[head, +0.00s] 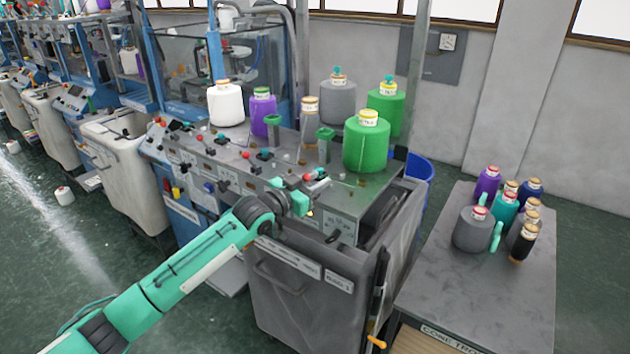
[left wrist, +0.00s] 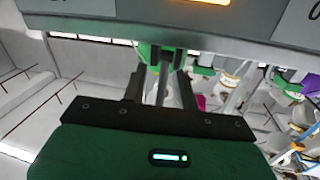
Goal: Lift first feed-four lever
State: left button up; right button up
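My left arm reaches in from the lower left in the head view, and its gripper (head: 312,186) is at the front right corner of the machine's control panel (head: 225,165). Small levers and knobs, several of them red, stand along this panel; I cannot tell which is the first feed-four lever. In the left wrist view the two dark fingers of the gripper (left wrist: 160,85) stand apart, with a gap between them. A grey panel edge (left wrist: 120,28) crosses above them. Whether a lever lies between the fingertips is not clear. My right gripper is not in view.
Green (head: 367,145), grey, white and purple yarn cones stand on the machine top. A grey bin (head: 300,300) stands below the panel. A trolley (head: 480,300) with several cones stands at the right.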

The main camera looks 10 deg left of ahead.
pick_arm(q)
grip_shut()
jog(key=shift+r+p, duration=0.2)
jog(key=shift+p, duration=0.25)
jog(key=shift+w+r+g+y+p, duration=0.2)
jog(key=shift+g+y+p, duration=0.3)
jog(key=shift+p, duration=0.5)
jog(key=shift+f+g+p, duration=0.1)
jog(key=shift+g+p, duration=0.2)
jog(key=shift+p, duration=0.1)
jog(key=shift+w+f+g, duration=0.15)
jog(key=shift+f+g, duration=0.15)
jog(key=shift+f, duration=0.05)
